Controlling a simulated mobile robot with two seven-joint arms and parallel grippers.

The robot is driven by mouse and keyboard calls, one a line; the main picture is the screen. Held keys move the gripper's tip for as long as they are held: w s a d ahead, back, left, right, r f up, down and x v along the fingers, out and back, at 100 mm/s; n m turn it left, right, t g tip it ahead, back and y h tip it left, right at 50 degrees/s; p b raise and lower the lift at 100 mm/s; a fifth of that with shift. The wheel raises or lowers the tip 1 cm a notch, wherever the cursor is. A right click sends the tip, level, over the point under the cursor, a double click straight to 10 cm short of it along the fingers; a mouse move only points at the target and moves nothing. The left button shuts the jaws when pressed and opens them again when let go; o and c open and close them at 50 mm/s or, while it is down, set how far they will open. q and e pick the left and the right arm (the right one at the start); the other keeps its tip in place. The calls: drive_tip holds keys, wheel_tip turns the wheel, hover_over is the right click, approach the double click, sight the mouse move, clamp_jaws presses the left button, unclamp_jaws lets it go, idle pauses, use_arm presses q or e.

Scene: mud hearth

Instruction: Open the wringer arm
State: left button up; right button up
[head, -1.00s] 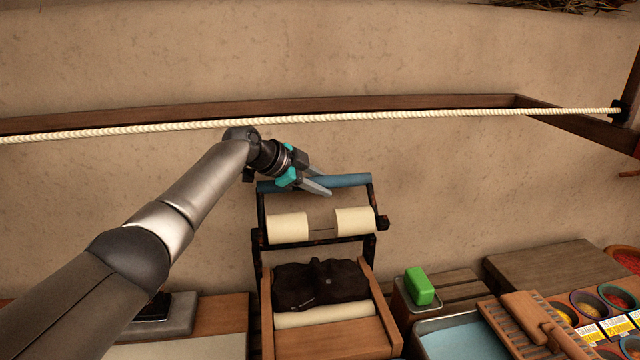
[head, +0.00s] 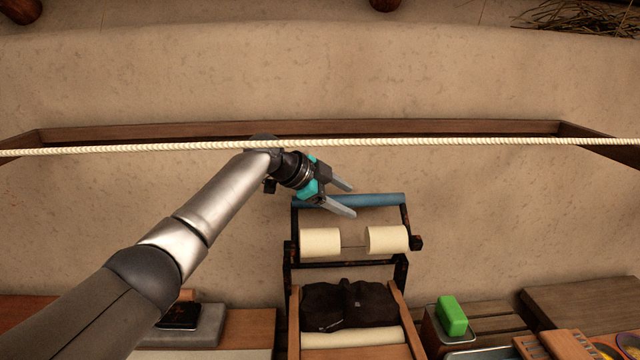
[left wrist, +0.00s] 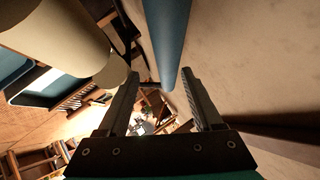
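The wringer arm (head: 296,221) is a dark frame that stands raised behind the wooden wringer bed, with a blue bar (head: 385,200) across its top. Two cream roller pieces (head: 320,241) sit below the bar, with a gap between them. My left gripper (head: 353,200) is open at the bar's left half, one finger on its upper side and one on its lower side. In the left wrist view the blue bar (left wrist: 166,40) runs between the two spread fingers, with room on both sides. My right gripper is not in view.
A dark cloth (head: 350,305) lies in the wringer bed above a lower cream roller (head: 350,337). A pale rope (head: 480,143) crosses above the wringer in the picture. A green block (head: 452,316) sits at the right, and a grey slab (head: 200,325) at the left.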

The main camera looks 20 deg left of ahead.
use_arm(q)
drive_tip(key=v, duration=0.8)
drive_tip(key=shift+s+a, duration=0.1)
